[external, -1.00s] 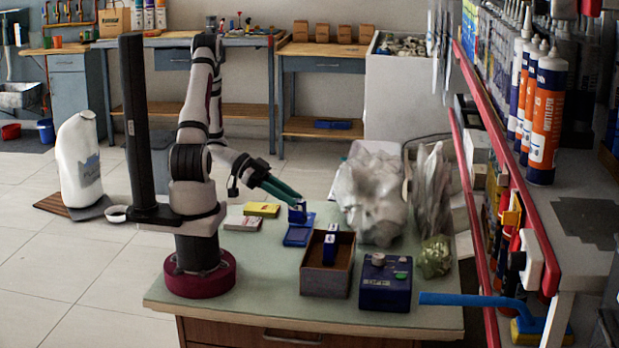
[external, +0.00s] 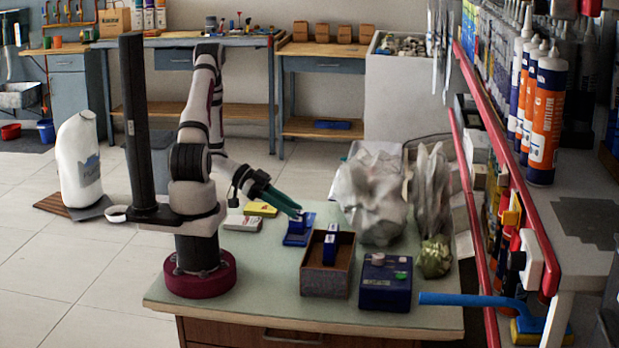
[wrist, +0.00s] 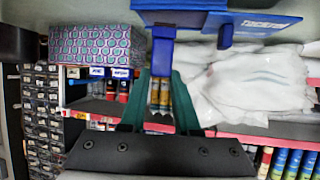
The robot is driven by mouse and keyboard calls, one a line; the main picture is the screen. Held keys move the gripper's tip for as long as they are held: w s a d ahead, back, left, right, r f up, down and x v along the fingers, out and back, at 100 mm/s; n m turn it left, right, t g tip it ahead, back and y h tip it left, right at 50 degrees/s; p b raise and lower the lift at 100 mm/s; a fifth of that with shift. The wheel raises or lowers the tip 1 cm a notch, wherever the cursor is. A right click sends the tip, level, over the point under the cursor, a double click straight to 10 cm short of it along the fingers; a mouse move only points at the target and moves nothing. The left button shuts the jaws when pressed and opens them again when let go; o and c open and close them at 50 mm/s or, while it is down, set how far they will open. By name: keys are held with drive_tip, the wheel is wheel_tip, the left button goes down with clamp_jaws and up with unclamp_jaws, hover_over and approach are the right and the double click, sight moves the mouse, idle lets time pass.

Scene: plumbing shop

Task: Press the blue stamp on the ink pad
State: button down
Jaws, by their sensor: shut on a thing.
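My gripper (external: 297,210) has green fingers and is shut on the blue stamp (external: 298,225). The stamp is upright with its base down on or just above the blue ink pad (external: 296,240); contact is hard to tell at this size. In the wrist view, which looks upside down, the stamp's blue handle (wrist: 162,60) lies between the green fingertips (wrist: 160,88). Part of the ink pad (wrist: 265,25) shows at the top with a lettered label.
An open box (external: 325,280) holding another blue stamp (external: 330,247) stands right of the pad, beside a dark blue box (external: 386,284). Plastic bags (external: 372,195) lie behind. A yellow pack (external: 260,209) and a pale pack (external: 242,223) lie left. The front-left tabletop (external: 255,300) is clear.

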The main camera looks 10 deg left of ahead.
drive_tip(key=shift+f, duration=0.55)
idle(0.9)
wheel_tip(320, 180, up, 6)
idle(0.6)
